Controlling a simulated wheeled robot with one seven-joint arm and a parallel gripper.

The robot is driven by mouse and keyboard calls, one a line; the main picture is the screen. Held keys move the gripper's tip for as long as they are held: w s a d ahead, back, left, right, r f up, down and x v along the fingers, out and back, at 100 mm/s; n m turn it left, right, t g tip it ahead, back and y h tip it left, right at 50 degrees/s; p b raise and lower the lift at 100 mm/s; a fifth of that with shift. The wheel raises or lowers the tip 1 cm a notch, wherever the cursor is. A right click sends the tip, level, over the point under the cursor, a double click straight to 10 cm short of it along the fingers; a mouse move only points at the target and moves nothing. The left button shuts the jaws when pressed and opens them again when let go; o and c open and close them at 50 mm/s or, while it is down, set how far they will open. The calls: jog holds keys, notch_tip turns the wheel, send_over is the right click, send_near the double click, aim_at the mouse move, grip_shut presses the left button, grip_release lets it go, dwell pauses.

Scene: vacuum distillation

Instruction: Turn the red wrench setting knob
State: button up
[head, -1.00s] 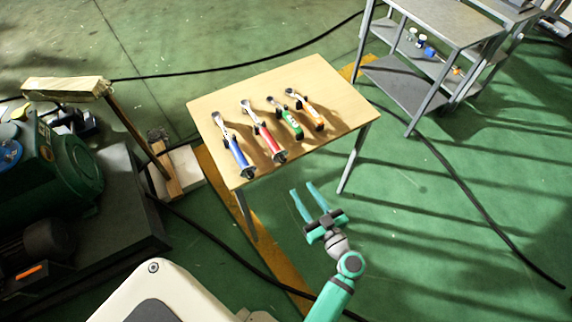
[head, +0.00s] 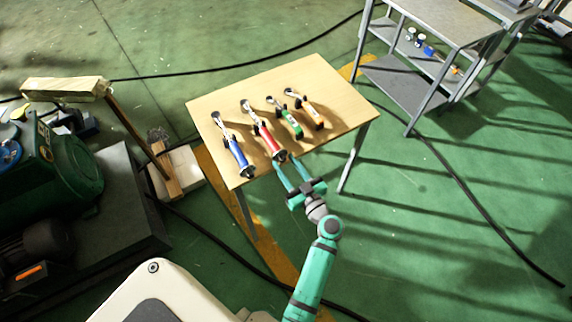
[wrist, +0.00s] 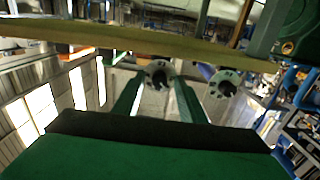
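The red wrench (head: 264,135) lies on the wooden table between the blue and green wrenches. Its dark setting knob (head: 280,156) is at the handle end by the table's near edge. My gripper (head: 285,161) is open, and its two fingers point at that knob. In the wrist view a round dark knob with a light notched ring (wrist: 158,73) shows between the fingertips. The fingers look apart from it, with gaps on both sides; exact depth is hard to tell. A second such knob (wrist: 225,83) shows to the right, outside the fingers.
The blue wrench (head: 233,147), green wrench (head: 290,122) and orange wrench (head: 311,110) lie alongside on the wooden table (head: 340,97). A grey metal shelf (head: 400,80) stands at the back right. Green machinery (head: 65,170) is at left. The table's right part is clear.

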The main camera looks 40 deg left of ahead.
jog(key=shift+w, duration=0.1)
grip_shut()
jog(key=shift+a, duration=0.1)
